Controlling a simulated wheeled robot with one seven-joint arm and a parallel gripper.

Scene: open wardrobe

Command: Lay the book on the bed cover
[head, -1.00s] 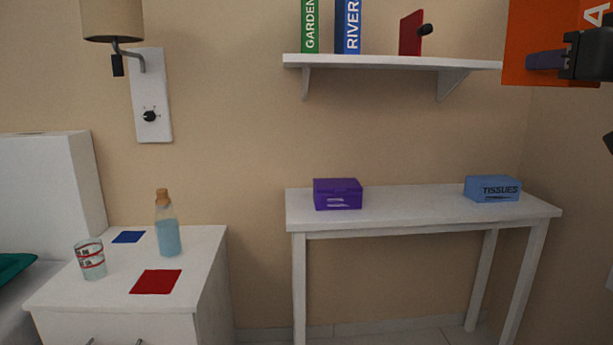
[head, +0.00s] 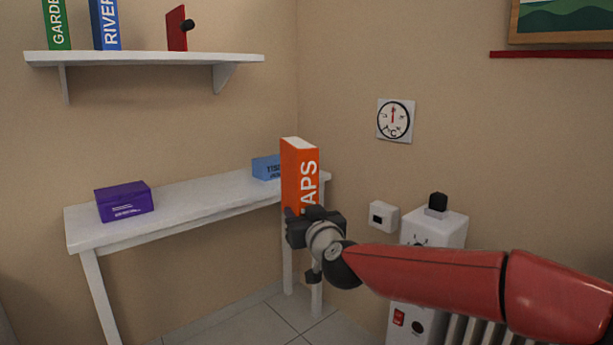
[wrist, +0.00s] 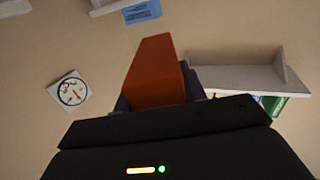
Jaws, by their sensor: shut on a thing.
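An orange book (head: 299,172) with white lettering ending in "APS" stands upright in my gripper (head: 303,212), in the middle of the head view. My gripper is shut on its lower part, and the fingers hide some of the lettering. In the wrist view the orange book (wrist: 155,72) sticks out from between the dark fingers. The book is held in the air in front of the right end of the white table. The bed and its cover are not in view now.
A white table (head: 180,203) carries a purple box (head: 124,202) and a blue tissue box (head: 266,167), partly hidden by the book. A shelf (head: 150,58) above holds a green book (head: 56,25) and a blue book (head: 105,25). A white unit (head: 436,229) stands at right.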

